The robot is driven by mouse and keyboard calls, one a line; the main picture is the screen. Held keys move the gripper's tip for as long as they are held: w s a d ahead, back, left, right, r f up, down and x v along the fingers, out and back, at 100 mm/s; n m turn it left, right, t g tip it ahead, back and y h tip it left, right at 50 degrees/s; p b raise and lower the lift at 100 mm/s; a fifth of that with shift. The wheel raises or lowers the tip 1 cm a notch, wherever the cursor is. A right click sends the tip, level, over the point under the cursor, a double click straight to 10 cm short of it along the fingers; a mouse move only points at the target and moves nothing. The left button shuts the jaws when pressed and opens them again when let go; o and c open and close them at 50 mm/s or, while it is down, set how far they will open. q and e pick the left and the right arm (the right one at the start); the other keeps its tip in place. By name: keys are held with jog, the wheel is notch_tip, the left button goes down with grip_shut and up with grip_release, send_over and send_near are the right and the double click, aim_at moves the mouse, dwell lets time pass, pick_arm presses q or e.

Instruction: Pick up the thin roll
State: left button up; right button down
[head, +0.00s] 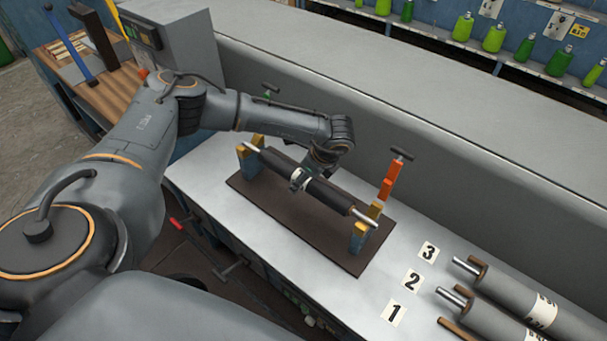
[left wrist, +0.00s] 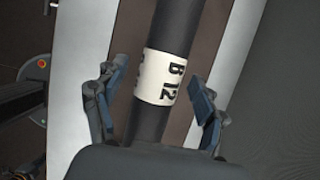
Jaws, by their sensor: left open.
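A thin dark roll (head: 333,196) with metal shaft ends lies across a stand with blue and yellow end supports (head: 358,238). My left gripper (head: 304,176) is over the roll's middle, at its white label. In the left wrist view the label on the roll (left wrist: 174,30) reads "B 12". The open fingers of my left gripper (left wrist: 155,105) are on either side of the roll, with gaps to it. The exact height of the fingertips against the roll is hard to tell. My right gripper is not in view.
The stand's dark base plate (head: 275,222) rests on a grey bench. Thicker grey rolls (head: 510,295) lie at the lower right, beside number cards (head: 412,281). An orange upright with a dark handle (head: 389,180) rises at the stand's right end. A long grey wall runs behind.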

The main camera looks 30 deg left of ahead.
pick_arm(q)
jog(key=shift+f, duration=0.1)
jog(key=shift+c, duration=0.4)
grip_shut()
